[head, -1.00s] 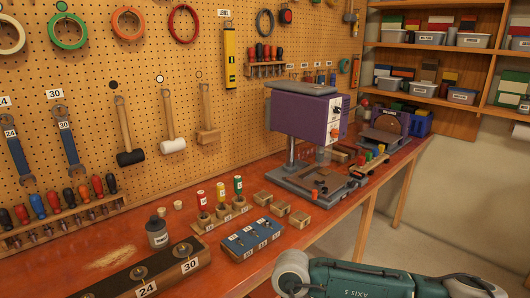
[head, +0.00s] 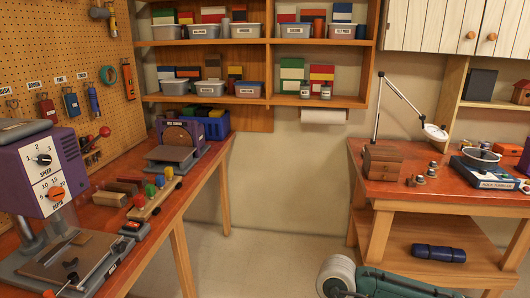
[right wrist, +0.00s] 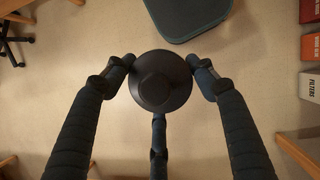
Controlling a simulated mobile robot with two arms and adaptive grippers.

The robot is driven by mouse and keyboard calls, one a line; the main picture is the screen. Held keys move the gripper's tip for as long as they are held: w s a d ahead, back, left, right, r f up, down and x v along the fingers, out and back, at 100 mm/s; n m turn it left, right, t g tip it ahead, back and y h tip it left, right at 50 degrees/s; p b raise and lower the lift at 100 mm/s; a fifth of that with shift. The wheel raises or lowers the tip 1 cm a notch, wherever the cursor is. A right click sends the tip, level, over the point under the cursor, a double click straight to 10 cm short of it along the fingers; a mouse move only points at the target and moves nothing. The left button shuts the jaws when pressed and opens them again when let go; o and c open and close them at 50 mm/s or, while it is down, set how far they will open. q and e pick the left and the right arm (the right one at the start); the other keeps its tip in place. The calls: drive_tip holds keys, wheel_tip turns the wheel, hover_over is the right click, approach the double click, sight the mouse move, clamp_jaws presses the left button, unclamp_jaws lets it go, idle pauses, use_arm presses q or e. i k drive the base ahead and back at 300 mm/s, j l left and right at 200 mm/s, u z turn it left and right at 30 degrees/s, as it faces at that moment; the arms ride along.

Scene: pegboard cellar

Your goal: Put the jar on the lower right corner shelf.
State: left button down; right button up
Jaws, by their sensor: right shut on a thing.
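The jar (right wrist: 160,95) shows in the right wrist view as a dark round top seen end-on. Its sides are hidden below. The fingers of my right gripper (right wrist: 163,72) are closed around it, with open floor far beneath. In the head view only part of my right arm shows at the bottom; the gripper and the jar are out of that picture. The lower right corner shelf (head: 352,101) is at the back, on the wooden shelf unit. It holds two small jars (head: 304,90) near its front, with green, white, red and yellow boxes behind. My left gripper is in neither view.
Right of the small jars, the shelf's front has free room. A white roll (head: 323,117) hangs below it. A purple drill press (head: 47,170) and a disc sander (head: 181,143) stand on the left bench. A desk lamp (head: 379,110) stands on the right bench (head: 450,200).

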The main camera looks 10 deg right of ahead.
sight(343, 102)
drive_tip(key=i+l+z, duration=0.3)
drive_tip(key=i, duration=0.45)
drive_tip(key=i+z, duration=0.3)
drive_tip(key=i, duration=0.4)
drive_tip(key=i+j, duration=0.1)
drive_tip(key=i, duration=1.4)
